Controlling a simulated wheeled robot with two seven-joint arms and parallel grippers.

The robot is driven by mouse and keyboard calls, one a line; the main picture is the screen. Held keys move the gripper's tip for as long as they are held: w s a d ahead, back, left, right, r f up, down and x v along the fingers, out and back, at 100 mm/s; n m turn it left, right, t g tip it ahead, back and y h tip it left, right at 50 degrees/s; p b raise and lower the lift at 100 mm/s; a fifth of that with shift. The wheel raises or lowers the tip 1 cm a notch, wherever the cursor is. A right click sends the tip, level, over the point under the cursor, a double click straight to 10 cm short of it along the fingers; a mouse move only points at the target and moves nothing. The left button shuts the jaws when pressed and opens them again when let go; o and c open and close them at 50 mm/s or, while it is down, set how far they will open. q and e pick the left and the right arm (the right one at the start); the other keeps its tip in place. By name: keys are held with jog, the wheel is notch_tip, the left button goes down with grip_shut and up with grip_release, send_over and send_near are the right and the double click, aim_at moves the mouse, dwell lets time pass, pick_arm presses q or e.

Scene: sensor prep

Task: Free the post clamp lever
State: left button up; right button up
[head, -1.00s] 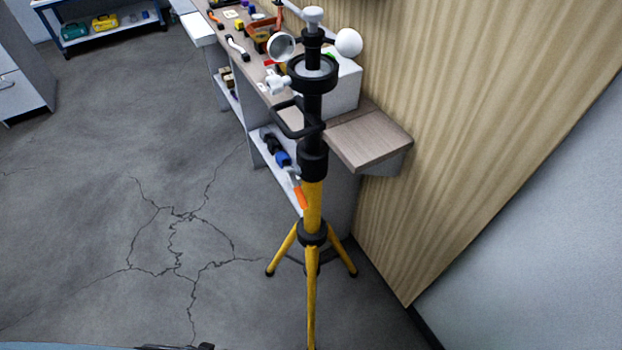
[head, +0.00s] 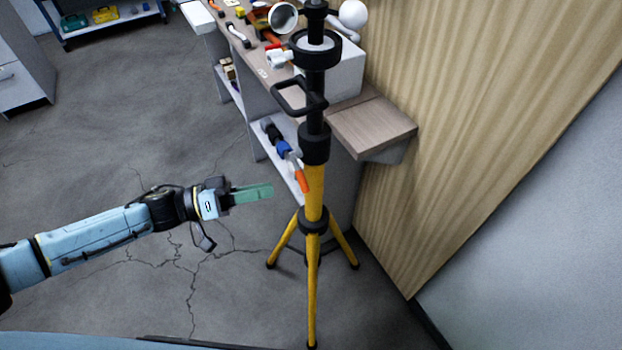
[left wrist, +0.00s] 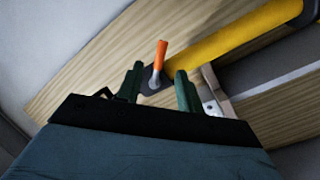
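A yellow and black tripod post (head: 315,195) stands upright on the floor. Its clamp lever (head: 301,181) has an orange grip and points down, close against the left side of the post below the black collar (head: 314,146). My left gripper (head: 271,190), with green fingers, is left of the lever and apart from it. In the left wrist view the two fingers (left wrist: 159,70) are spread with nothing held. The orange lever (left wrist: 161,51) shows beyond the gap between them, beside the yellow post (left wrist: 235,38). My right gripper is not in view.
A workbench (head: 282,72) with tools and a white box runs behind the post. A small wooden shelf (head: 372,126) juts out at its right, by the wood-panel wall (head: 455,140). Tripod legs (head: 283,242) spread low. The cracked floor at left is clear.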

aim_at(301, 172)
pick_arm(q)
jog(key=x, duration=1)
jog(key=shift+w+d, duration=0.2)
jog(key=shift+d, duration=0.15)
grip_shut()
